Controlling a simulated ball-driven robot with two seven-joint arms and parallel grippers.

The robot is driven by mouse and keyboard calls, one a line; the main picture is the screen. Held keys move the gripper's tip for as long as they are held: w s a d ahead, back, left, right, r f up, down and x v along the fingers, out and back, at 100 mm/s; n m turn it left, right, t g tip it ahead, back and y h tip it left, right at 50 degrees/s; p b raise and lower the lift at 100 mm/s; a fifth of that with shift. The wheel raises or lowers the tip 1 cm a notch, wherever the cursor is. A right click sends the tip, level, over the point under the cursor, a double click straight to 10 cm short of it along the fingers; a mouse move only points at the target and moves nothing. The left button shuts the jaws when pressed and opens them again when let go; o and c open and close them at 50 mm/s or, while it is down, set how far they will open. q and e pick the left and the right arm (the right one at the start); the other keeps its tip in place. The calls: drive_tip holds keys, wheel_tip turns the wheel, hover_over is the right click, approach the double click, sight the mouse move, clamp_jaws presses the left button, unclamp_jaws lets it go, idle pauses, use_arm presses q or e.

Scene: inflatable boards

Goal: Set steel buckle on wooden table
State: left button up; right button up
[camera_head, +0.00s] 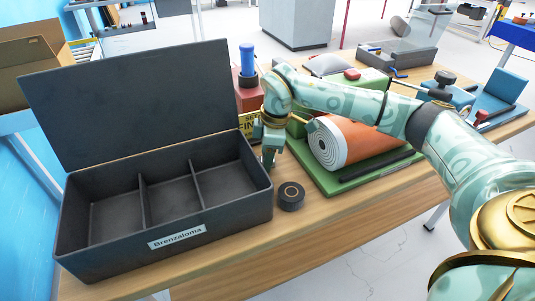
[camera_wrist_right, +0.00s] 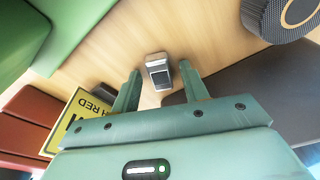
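The steel buckle (camera_wrist_right: 158,72) is a small grey metal piece with a dark ribbed patch. In the right wrist view it lies on the wooden table (camera_wrist_right: 215,45), between and just past my right gripper's fingertips. The fingers are spread, with a gap on each side of the buckle. In the head view my right gripper (camera_head: 268,158) points down close to the table, beside the box's right end; it hides the buckle there. The table (camera_head: 330,215) shows bare wood along its front. My left gripper is not in view.
A black open-lidded box (camera_head: 212,218) with three empty compartments stands left of the gripper. A round black puck (camera_head: 290,195) sits in front of it. An orange roll (camera_head: 355,140) lies on a green board (camera_head: 330,183) at right. A yellow sign (camera_wrist_right: 78,115) stands close behind.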

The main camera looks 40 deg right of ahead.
use_arm(q)
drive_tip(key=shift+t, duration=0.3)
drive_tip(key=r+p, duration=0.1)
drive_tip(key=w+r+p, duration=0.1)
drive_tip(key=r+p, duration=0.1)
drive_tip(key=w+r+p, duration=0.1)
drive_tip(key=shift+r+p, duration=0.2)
drive_tip(key=shift+p, duration=0.2)
use_arm(e)
wheel_tip(320, 180, up, 12)
drive_tip(key=s+d, duration=0.1)
drive_tip(key=shift+d, duration=0.25)
